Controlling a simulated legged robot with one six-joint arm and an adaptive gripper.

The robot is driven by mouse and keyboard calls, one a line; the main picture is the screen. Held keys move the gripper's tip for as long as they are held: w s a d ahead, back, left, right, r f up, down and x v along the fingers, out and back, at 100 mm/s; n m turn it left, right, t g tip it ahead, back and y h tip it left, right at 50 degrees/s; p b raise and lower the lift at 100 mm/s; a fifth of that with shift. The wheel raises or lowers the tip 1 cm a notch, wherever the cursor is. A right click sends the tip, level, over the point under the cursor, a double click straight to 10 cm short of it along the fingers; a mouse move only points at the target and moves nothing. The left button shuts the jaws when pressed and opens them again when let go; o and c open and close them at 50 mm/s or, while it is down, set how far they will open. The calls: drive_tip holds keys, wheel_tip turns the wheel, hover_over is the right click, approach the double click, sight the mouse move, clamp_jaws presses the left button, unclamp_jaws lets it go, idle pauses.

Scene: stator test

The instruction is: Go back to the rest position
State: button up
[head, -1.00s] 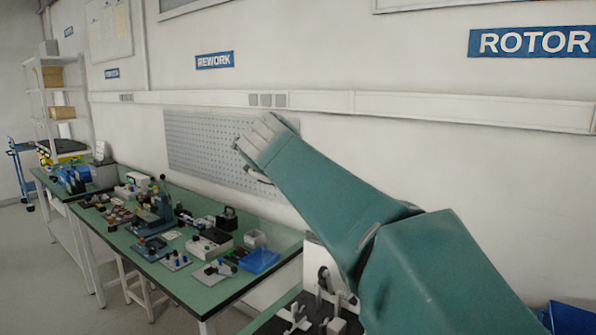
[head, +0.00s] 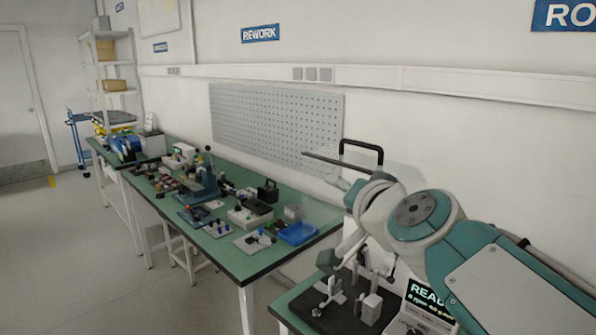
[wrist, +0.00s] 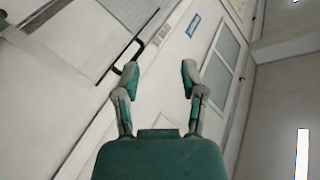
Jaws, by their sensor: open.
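My gripper shows in the wrist view (wrist: 160,75) with its two grey and teal fingers spread wide. Nothing is between the fingers. In the head view my teal and white arm is folded at the right, its wrist end in front of the near bench. The gripper fingers there (head: 332,222) are partly lost among the fixture and a clear cover. In the wrist view the fingers point toward the wall and a black handle, which appears just beyond the left finger.
The near bench carries a black-based fixture (head: 345,306), a lit tester screen (head: 430,300) and a clear cover with a black handle (head: 361,151). A green workbench (head: 255,262) with several tools and a blue tray (head: 298,233) stands left. A pegboard (head: 275,125) hangs behind. Floor is free at left.

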drive_tip(key=s+d+f+n+g+h, duration=0.2)
drive_tip(key=s+d+f+g, duration=0.2)
drive_tip(key=s+f, duration=0.5)
drive_tip(key=s+d+f+n+g+h, duration=0.2)
drive_tip(key=s+d+f+n+g, duration=0.1)
drive_tip(key=s+f, duration=0.7)
wheel_tip(320, 180, down, 4)
drive_tip(key=d+g, duration=0.1)
drive_tip(key=g, duration=0.1)
drive_tip(key=shift+s+d+f+g+h, duration=0.15)
drive_tip(key=shift+f+g+h, duration=0.05)
drive_tip(key=shift+g+h, duration=0.1)
